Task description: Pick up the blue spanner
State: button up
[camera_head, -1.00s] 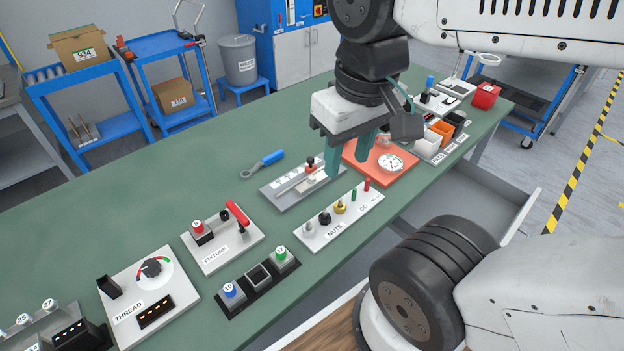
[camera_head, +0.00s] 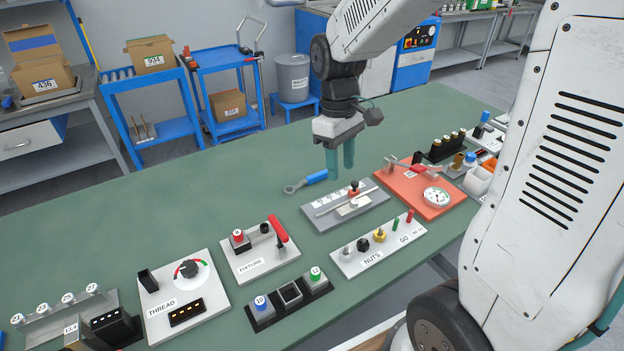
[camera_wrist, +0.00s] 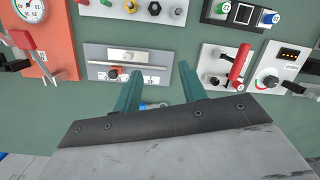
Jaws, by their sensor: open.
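The blue spanner (camera_head: 316,178) lies flat on the green bench, its grey open end (camera_head: 294,187) toward the left. In the wrist view only a small part of the spanner (camera_wrist: 150,106) shows between the fingers; the rest is hidden by my gripper. My gripper (camera_head: 340,168) points down above the bench, just right of the spanner's blue handle. Its two teal fingers are apart and nothing is between them in the head view. The fingers also show in the wrist view (camera_wrist: 158,85).
A grey plate with a slider (camera_head: 318,211) lies just in front of the spanner. A red gauge board (camera_head: 455,190) is to the right. The fixture board (camera_head: 250,268), nuts board (camera_head: 358,268) and thread board (camera_head: 160,320) line the front. The bench left of the spanner is clear.

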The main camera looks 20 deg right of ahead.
jog(key=w+d+f+n, duration=0.1)
jog(key=w+f+n, duration=0.7)
jog(key=w+f, duration=0.3)
jog(key=r+n+t, duration=0.2)
jog(key=n, duration=0.3)
send_over(313, 176)
jog(key=shift+a, duration=0.1)
jog(key=shift+w+f, duration=0.1)
jog(key=shift+f+n, duration=0.15)
jog(key=shift+n, duration=0.25)
jog(key=shift+f, duration=0.35)
notch_tip(313, 176, down, 7)
jog(key=shift+r, duration=0.1)
grip_shut()
